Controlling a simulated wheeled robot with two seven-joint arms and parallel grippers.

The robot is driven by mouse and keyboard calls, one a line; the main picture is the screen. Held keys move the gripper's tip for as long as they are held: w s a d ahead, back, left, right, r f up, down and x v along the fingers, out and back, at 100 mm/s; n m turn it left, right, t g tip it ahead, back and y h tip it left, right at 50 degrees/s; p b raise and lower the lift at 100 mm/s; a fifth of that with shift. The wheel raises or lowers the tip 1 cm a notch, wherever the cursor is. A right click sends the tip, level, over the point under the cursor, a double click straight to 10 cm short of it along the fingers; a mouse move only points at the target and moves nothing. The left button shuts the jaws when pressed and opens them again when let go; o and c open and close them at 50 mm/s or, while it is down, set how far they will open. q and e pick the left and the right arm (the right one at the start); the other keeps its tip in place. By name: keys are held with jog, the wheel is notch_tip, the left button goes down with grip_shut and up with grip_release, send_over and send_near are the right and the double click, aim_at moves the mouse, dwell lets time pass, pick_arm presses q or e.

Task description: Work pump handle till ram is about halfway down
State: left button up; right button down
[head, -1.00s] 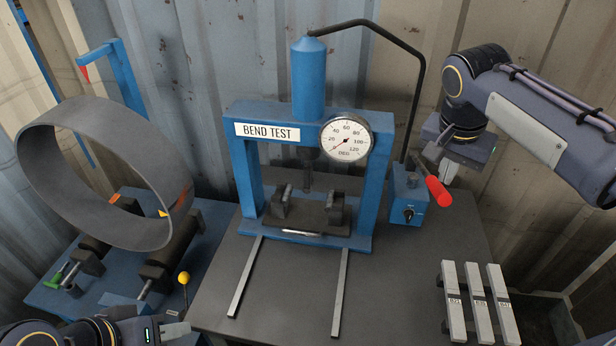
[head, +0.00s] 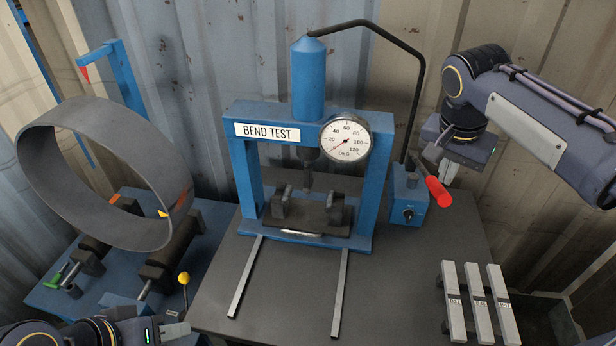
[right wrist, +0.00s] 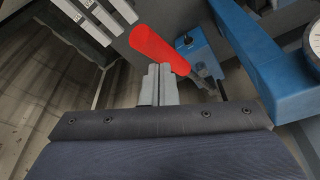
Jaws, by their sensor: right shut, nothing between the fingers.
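The blue bend-test press (head: 308,90) stands on the dark table, its dark ram (head: 308,175) hanging above two dark supports (head: 334,212). The dial gauge (head: 345,138) is on its right upright; its needle points to the low end. The blue pump (head: 408,200) at right has a red-gripped handle (head: 438,190) slanting down to the right. My right gripper (head: 447,172) is shut and empty, just above and behind the red grip. In the right wrist view its fingers (right wrist: 158,84) lie beside the red grip (right wrist: 155,48); contact cannot be told. My left gripper (head: 176,331) shows only partly at bottom left.
A large grey pipe ring (head: 100,115) rests on the blue roller machine (head: 50,295) at left, near a yellow-knobbed lever (head: 184,279). Several grey bars (head: 478,302) lie at front right beside a green bin (head: 545,320). A black hose (head: 420,80) arches from press to pump.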

dwell(0.5)
jog(key=shift+f+b, duration=0.95)
jog(key=shift+f, duration=0.25)
notch_tip(320, 180, down, 7)
jog(key=s+b, duration=0.2)
jog(key=b, duration=0.4)
jog(key=shift+s+a+f, duration=0.2)
jog(key=shift+a, duration=0.1)
jog(key=shift+f+b, duration=0.1)
jog(key=shift+b, duration=0.2)
notch_tip(320, 180, down, 6)
jog(key=b, duration=0.5)
jog(key=r+p, duration=0.5)
jog(key=w+r+p, duration=0.1)
jog(key=r+p, duration=0.4)
jog(key=w+r+p, duration=0.1)
jog(key=r+p, duration=0.4)
jog(key=r, duration=0.1)
jog(key=shift+w+d+p, duration=0.25)
jog(key=shift+d+p, duration=0.05)
jog(key=shift+p, duration=0.05)
